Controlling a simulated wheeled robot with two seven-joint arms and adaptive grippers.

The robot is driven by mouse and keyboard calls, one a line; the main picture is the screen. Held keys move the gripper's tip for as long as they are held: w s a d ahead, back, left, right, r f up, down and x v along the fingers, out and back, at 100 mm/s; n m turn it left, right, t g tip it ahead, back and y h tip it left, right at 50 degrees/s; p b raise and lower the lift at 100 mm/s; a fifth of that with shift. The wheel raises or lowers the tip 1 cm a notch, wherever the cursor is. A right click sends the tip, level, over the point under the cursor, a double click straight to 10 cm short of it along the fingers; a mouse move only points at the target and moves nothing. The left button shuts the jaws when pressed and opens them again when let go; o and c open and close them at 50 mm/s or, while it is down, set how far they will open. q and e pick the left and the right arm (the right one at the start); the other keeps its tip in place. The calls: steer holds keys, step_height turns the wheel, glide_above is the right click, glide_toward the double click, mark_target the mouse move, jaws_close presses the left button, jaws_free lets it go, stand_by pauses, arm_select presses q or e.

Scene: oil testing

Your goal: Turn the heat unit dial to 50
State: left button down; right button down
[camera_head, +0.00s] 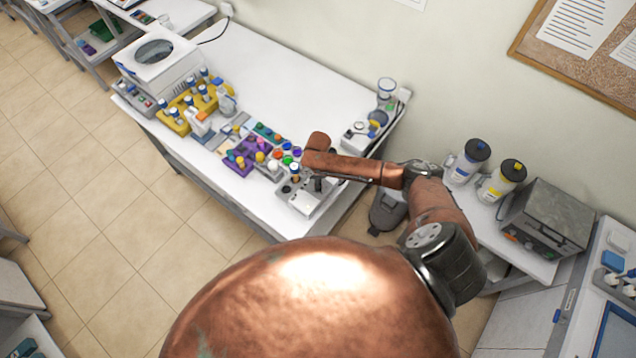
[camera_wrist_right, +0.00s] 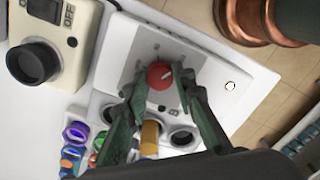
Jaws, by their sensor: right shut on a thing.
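The heat unit (camera_wrist_right: 128,48) is a white block with a grey face at the right end of the long table; it also shows in the head view (camera_head: 298,203). Its red dial (camera_wrist_right: 160,75) carries a white pointer line, tilted toward the upper right. The scale marks around it are too small to read. My right gripper (camera_wrist_right: 161,82) has its green fingers on both sides of the dial and is shut on it. In the head view my right arm partly covers the unit, and the dial is hidden. My left gripper is out of view.
An amber vial (camera_wrist_right: 150,137) stands in one of the heat unit's wells, close below the fingers; a dark well (camera_wrist_right: 182,138) is beside it. A cream device with a black knob (camera_wrist_right: 34,62) stands at the upper left. Several coloured-cap vials (camera_head: 277,152) crowd the unit's left side.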

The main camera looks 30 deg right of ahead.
stand_by(0.5)
steer(key=c, duration=1.6)
jaws_free()
steer(key=shift+r, duration=0.25)
step_height(320, 180, up, 12)
steer(key=shift+f, duration=0.2)
